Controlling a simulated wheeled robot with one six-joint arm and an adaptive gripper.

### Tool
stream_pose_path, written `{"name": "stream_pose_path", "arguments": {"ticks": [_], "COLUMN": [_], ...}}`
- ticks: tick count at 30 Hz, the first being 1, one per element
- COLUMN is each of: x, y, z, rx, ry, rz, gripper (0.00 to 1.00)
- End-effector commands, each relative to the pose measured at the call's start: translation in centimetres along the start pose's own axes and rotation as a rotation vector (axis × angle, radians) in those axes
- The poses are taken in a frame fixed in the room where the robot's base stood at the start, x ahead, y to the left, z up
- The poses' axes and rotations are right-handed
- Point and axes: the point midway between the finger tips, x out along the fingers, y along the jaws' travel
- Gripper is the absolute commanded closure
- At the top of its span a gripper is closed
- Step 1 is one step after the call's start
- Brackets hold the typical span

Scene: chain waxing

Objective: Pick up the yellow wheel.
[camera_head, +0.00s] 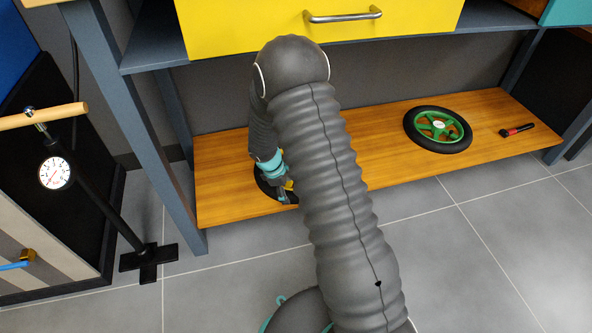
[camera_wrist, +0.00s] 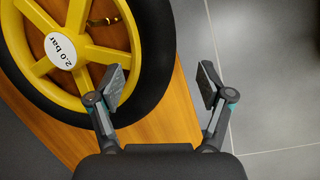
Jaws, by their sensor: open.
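The yellow wheel (camera_wrist: 84,84) has a black tire and a white hub label reading "2.0 bar". It lies flat on the wooden shelf and fills the left of the wrist view, partly cut off by the frame. My gripper (camera_wrist: 162,82) is open and empty. Its left finger overlaps the tire in the picture, and its right finger is beyond the tire's outer edge, over the floor. The tire's right side shows between them; I cannot tell the height gap. In the head view, my arm mostly hides the wheel (camera_head: 262,186) and my gripper (camera_head: 286,193) at the shelf's left end.
The low wooden shelf (camera_head: 375,157) also holds a green wheel (camera_head: 437,129) and a red-and-black tool (camera_head: 517,130) at right. A yellow drawer (camera_head: 230,28) overhangs the shelf. A bench leg (camera_head: 150,140) and a floor pump (camera_head: 110,205) stand at left. Front floor is clear.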

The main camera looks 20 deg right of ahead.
Motion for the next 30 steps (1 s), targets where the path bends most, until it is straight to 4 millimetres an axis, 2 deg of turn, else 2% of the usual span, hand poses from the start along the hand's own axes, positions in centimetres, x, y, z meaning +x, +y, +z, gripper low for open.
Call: {"name": "stream_pose_path", "arguments": {"ticks": [5, 13, 21, 23, 30], "x": [1.3, 4.9, 5.2, 5.2, 5.2], "y": [0.1, 0.5, 0.5, 0.5, 0.5], "z": [0.3, 0.7, 0.7, 0.7, 0.7], "rx": [0.002, 0.001, 0.002, 0.002, 0.002], "ry": [-0.001, -0.001, 0.000, 0.000, 0.000], "rz": [-0.003, -0.002, -0.001, -0.001, -0.001], "gripper": [0.21, 0.21, 0.21, 0.33, 0.93]}}
